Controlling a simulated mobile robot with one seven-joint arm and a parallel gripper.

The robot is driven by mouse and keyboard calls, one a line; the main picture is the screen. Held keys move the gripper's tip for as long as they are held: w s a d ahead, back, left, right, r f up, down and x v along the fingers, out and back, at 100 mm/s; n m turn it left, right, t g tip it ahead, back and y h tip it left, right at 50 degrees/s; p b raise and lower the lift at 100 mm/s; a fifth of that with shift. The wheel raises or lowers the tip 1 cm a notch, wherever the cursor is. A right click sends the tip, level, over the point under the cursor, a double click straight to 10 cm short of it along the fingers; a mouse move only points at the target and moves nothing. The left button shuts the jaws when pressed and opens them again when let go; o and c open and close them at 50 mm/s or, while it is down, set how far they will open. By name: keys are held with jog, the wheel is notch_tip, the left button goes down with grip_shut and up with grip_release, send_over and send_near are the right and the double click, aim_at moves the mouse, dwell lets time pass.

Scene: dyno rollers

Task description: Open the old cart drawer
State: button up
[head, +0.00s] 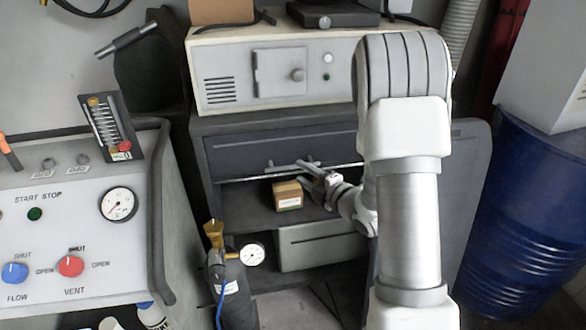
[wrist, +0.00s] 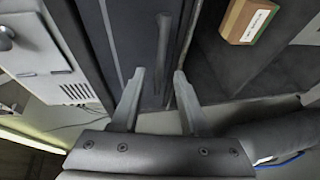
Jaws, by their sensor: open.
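The old cart (head: 198,150) is dark grey, with a wide dark drawer (head: 235,155) under its top. A bar handle (head: 281,168) runs along the lower part of the drawer front. My gripper (head: 303,173) is at the handle, its fingers partly overlapping it in the head view. In the wrist view, my gripper (wrist: 160,75) is open, and the handle (wrist: 164,45) runs between the two fingertips. The fingers are not closed on it. I cannot tell whether either finger touches the bar.
A small cardboard box (head: 288,196) sits on the shelf below the drawer. A beige instrument (head: 230,60) stands on the cart. A bottle with a gauge (head: 252,254) stands in front at left. A control console (head: 60,220) is left and a blue barrel (head: 525,210) right.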

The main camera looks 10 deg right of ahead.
aim_at(293, 167)
jog(key=shift+x, duration=2.7)
grip_shut()
